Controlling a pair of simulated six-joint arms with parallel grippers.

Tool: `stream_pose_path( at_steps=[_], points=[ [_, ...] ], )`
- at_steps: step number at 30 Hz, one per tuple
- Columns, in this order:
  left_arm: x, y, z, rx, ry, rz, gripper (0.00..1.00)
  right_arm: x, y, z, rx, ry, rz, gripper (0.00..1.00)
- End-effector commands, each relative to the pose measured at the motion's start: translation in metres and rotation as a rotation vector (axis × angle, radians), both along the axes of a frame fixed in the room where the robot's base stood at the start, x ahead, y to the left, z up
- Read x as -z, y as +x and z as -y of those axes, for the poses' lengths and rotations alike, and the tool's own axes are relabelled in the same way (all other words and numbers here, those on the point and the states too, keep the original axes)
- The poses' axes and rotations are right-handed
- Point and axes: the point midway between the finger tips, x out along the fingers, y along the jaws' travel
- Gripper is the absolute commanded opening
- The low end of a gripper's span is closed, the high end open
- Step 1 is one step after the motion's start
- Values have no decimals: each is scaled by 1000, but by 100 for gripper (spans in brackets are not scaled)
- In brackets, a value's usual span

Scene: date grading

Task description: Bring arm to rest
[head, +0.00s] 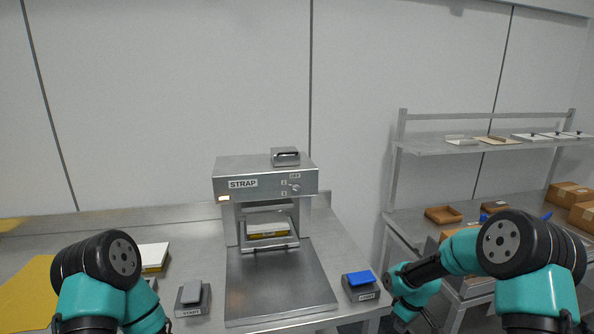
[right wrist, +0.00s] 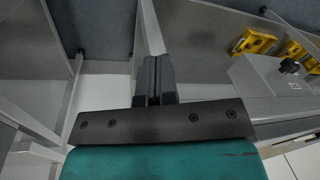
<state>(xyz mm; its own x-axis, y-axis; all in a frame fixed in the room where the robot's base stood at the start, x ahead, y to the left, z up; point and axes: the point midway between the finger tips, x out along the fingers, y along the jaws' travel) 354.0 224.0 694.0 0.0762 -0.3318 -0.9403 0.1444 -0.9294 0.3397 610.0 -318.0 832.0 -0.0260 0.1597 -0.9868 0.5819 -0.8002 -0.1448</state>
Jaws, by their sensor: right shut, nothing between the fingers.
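My right arm (head: 461,252) reaches in from the right in the head view, bent and folded down low in front of the gap between the bench and the shelf rack. In the right wrist view, the dark fingers of my right gripper (right wrist: 154,62) are together with nothing between them. They touch no object that I can see. My left arm (head: 105,265) shows at the lower left of the head view, but its gripper is not visible there.
A strapping machine (head: 265,178) stands on the steel bench, a boxed item inside it. A start pedal (head: 192,298) and a blue-topped switch (head: 361,285) flank its plate. A shelf rack (head: 470,148) with cartons stands right. Yellow items (right wrist: 253,42) show in the wrist view.

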Motion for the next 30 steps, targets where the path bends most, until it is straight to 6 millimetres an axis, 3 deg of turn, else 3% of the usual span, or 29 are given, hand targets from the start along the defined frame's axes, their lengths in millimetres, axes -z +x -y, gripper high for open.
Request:
stream_pose_path(
  at_steps=[6,9,11,15,22,25,30],
  points=[
    [0,0,0,0,0,0,62,-69,44,30,-104,-105,2,0],
    [0,0,0,0,0,0,62,-102,62,31,-99,-148,-4,0],
    [0,0,0,0,0,0,62,-121,74,22,-62,-165,-5,0],
    [0,0,0,0,0,0,62,-153,95,-16,77,-179,-5,0],
    [0,0,0,0,0,0,62,-191,115,-79,305,-171,-5,0],
    [0,0,0,0,0,0,62,-201,119,-96,368,-167,-5,0],
    [0,0,0,0,0,0,62,-208,121,-107,412,-164,-7,0]
  ],
)
